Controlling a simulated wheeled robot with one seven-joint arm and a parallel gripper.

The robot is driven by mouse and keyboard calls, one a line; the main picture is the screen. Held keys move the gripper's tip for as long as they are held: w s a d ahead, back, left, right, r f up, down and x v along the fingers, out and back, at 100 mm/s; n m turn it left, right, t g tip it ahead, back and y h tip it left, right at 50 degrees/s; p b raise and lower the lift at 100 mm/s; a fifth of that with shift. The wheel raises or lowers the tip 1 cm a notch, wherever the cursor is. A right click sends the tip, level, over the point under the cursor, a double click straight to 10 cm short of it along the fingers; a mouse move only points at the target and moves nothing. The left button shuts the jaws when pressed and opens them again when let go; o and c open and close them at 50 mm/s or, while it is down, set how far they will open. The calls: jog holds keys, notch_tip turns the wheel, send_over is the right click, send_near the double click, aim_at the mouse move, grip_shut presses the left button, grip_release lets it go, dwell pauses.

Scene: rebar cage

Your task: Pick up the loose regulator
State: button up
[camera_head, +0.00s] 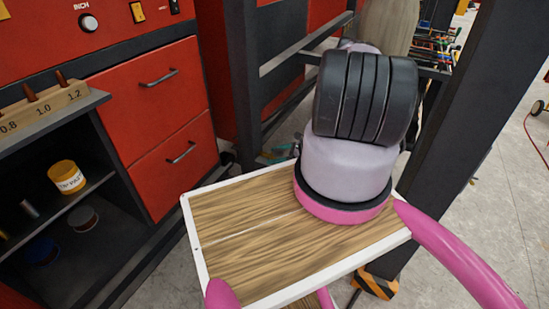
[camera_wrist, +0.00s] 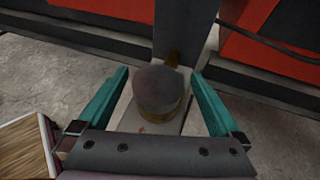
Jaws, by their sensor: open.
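In the wrist view, the two teal fingers of my gripper (camera_wrist: 160,73) are spread apart. Between them is a rounded dark grey object with a brownish-yellow lower edge, which looks like the regulator (camera_wrist: 158,92). It seems to rest on a pale grey flat surface, and no finger visibly touches it. How far below the fingertips it lies is hard to tell. In the head view, my arm hides most of the gripper; only a bit of teal (camera_head: 275,157) shows at its left. The regulator is hidden there.
A dark upright post (camera_head: 455,130) stands close to the right of my arm. A dark metal frame (camera_head: 300,55) is behind it. Red drawers (camera_head: 150,88) and a shelf with a yellow tub (camera_head: 66,176) are at the left. Concrete floor is open at far right.

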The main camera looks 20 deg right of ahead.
jog(key=shift+a, duration=0.1)
grip_shut()
jog(key=shift+w, duration=0.1)
jog(key=shift+r, duration=0.15)
